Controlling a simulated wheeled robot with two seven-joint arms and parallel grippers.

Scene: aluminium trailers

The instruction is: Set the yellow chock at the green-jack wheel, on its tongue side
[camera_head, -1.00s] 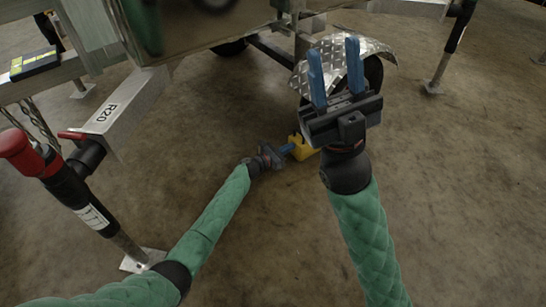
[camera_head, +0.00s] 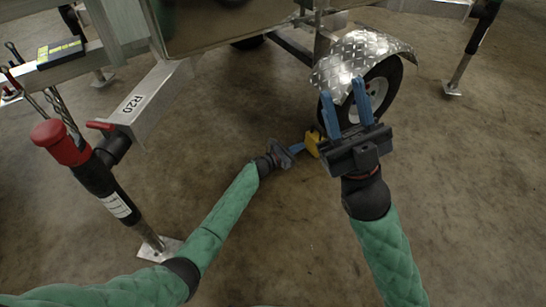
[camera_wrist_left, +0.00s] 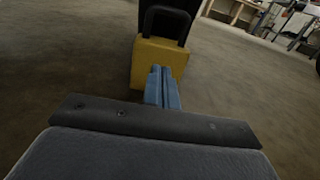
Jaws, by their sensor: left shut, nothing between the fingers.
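The yellow chock (camera_head: 313,143) stands on the floor by the near lower side of a trailer wheel (camera_head: 385,90) under a diamond-plate fender. In the left wrist view the chock (camera_wrist_left: 146,62) is upright with a black handle, and a black shape that looks like the tyre (camera_wrist_left: 172,8) is behind it. My left gripper (camera_head: 299,148) is low near the floor. Its blue fingers (camera_wrist_left: 162,88) are together, pointing at the chock's face; I cannot tell whether they touch it. My right gripper (camera_head: 343,86) is raised, open and empty, hiding part of the wheel. No green jack is visible.
A red-topped jack (camera_head: 92,175) on a foot plate stands at left beside the trailer beam marked R20 (camera_head: 135,103). Another support leg (camera_head: 460,65) is at upper right. A black-and-yellow box (camera_head: 60,52) lies on the frame at upper left. The near floor is clear.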

